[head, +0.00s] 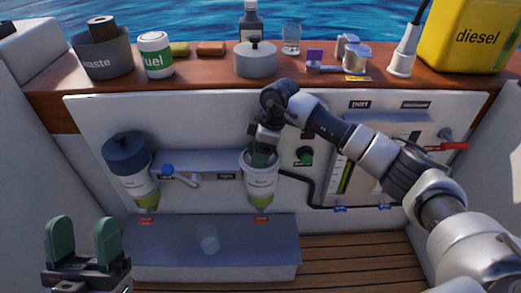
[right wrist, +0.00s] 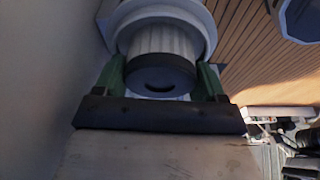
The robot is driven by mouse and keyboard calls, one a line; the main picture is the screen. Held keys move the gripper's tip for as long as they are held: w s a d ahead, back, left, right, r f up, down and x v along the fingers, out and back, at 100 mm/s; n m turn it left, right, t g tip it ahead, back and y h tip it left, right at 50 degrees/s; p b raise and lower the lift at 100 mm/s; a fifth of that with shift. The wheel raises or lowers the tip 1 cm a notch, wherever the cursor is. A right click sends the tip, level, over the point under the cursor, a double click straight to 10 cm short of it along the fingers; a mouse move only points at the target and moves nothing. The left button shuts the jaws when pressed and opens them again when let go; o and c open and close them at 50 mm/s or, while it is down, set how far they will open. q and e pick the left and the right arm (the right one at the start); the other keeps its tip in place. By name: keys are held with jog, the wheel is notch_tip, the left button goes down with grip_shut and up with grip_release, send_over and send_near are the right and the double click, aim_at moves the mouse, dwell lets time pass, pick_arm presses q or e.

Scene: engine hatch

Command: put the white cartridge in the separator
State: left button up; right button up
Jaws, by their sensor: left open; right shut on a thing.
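The separator (head: 260,184) is a white cylinder with an open top and a yellow-green lower part, mounted on the white wall. My right gripper (head: 263,153) is at its mouth, pointing down. In the right wrist view, my right gripper (right wrist: 162,70) is shut on the white cartridge (right wrist: 160,41), a pleated white cylinder with a dark end cap. The cartridge lines up with the separator's round rim (right wrist: 205,22) and seems partly inside it; its depth is hidden. My left gripper (head: 86,240) is open and empty at the lower left.
A similar unit with a dark blue lid (head: 128,152) and a blue-handled lever (head: 178,174) are to the left. A clear cup (head: 208,238) stands on the grey step (head: 150,255). A black hose (head: 305,188) runs right. The wooden counter (head: 210,75) above holds several items.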

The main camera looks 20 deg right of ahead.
jog(key=o, duration=1.2)
